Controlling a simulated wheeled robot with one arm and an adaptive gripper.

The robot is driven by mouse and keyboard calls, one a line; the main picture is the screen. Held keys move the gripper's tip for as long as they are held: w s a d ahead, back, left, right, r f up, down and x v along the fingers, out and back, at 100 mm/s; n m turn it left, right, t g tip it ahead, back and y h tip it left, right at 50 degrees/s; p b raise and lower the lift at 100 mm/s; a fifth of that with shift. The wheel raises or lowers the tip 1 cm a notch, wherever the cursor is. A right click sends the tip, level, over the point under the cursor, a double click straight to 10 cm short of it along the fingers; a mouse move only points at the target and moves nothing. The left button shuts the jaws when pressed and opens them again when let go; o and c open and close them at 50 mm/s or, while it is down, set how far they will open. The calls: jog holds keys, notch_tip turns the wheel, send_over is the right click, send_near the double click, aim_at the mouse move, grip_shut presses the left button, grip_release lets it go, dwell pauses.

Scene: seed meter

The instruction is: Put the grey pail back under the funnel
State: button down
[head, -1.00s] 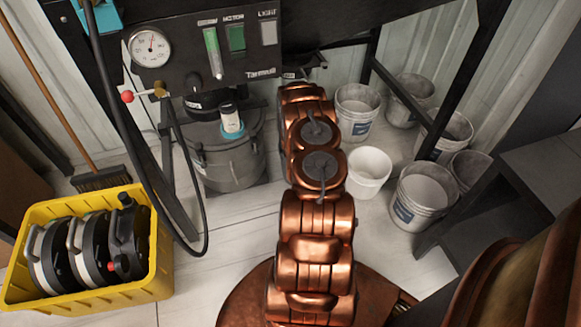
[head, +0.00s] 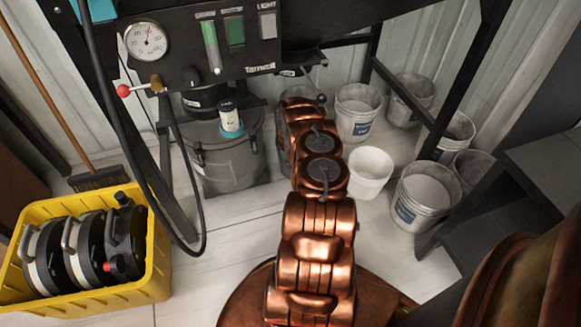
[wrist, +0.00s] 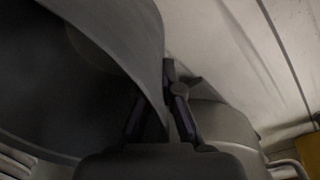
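In the wrist view a large grey curved wall with a dark inside, which looks like the grey pail (wrist: 120,35), fills the left. My gripper (wrist: 163,100) has one finger on each side of this wall and appears shut on it. In the head view my copper arm hides the gripper and most of the pail; a grey rounded part (head: 299,93) shows past the arm's far end. The black sloping piece under the machine panel (head: 303,57), with a small spout, may be the funnel. The pail's tilt and exact place under it cannot be told.
A grey lidded drum (head: 228,155) stands left of my arm, with a black hose hanging beside it. A white bucket (head: 369,172) and several dirty buckets stand right, among dark frame legs. A yellow crate (head: 158,255) is at lower left. Floor between crate and arm is clear.

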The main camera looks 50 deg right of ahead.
jog(key=shift+f, duration=0.7)
jog(key=c, duration=1.8)
grip_release()
jog(key=shift+f, duration=0.1)
jog(key=o, duration=0.5)
jog(key=shift+s+a+r+p, duration=0.15)
jog(key=shift+r+p, duration=0.2)
jog(key=shift+r, duration=0.95)
jog(key=shift+w+a+r+p, duration=0.1)
jog(key=shift+r+p, duration=0.2)
jog(key=shift+r, duration=0.95)
jog(key=shift+s+a+r+p, duration=0.15)
jog(key=shift+r+p, duration=0.2)
jog(key=shift+r, duration=0.95)
jog(key=shift+w, duration=0.1)
jog(key=shift+w, duration=0.1)
